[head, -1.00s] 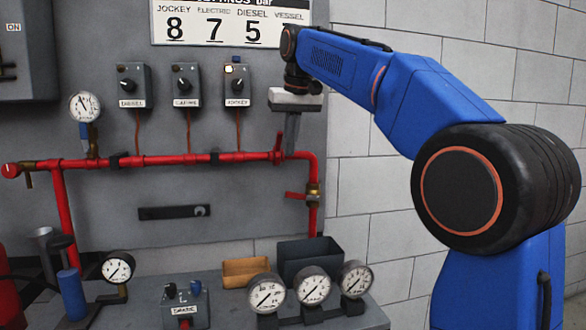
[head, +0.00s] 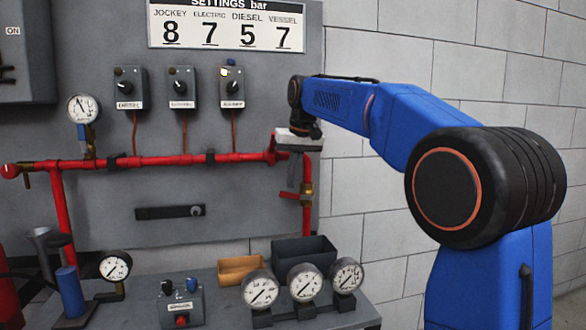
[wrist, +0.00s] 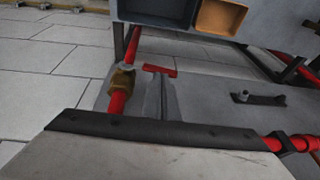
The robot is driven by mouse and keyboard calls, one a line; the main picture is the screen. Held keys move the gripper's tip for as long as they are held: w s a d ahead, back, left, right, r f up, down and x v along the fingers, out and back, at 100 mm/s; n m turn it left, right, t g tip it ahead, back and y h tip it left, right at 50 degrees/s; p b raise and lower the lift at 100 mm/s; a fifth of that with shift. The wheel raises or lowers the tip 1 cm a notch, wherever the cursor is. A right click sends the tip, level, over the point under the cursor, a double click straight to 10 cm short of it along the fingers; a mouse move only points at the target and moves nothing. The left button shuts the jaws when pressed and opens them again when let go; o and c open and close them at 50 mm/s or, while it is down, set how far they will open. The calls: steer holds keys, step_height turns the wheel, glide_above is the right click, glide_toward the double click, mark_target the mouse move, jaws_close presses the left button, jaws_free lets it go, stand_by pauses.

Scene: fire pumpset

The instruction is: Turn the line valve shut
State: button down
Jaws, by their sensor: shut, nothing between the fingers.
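The line valve has a brass body (head: 307,190) on the vertical red pipe at the right end of the panel. Its red lever (head: 287,195) sticks out to the left, across the pipe. In the wrist view the brass body (wrist: 122,80) is left of centre and the red lever (wrist: 160,70) lies just beyond the fingertips. My gripper (head: 292,185) is shut and empty, its fingers pointing down just above the lever. It also shows in the wrist view (wrist: 164,84). Whether the fingertips touch the lever I cannot tell.
Below stand a dark open bin (head: 303,252), an orange tray (head: 240,268) and several gauges (head: 305,283) on the bench. A black handle bar (head: 165,212) is on the panel. A block wall (head: 370,215) is to the right.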

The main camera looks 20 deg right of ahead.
mark_target(287, 193)
steer(key=shift+w+f, duration=0.1)
steer(key=shift+f, duration=0.3)
steer(key=shift+a+f+h, duration=0.75)
steer(key=shift+f+h, duration=0.05)
steer(key=shift+f, duration=0.15)
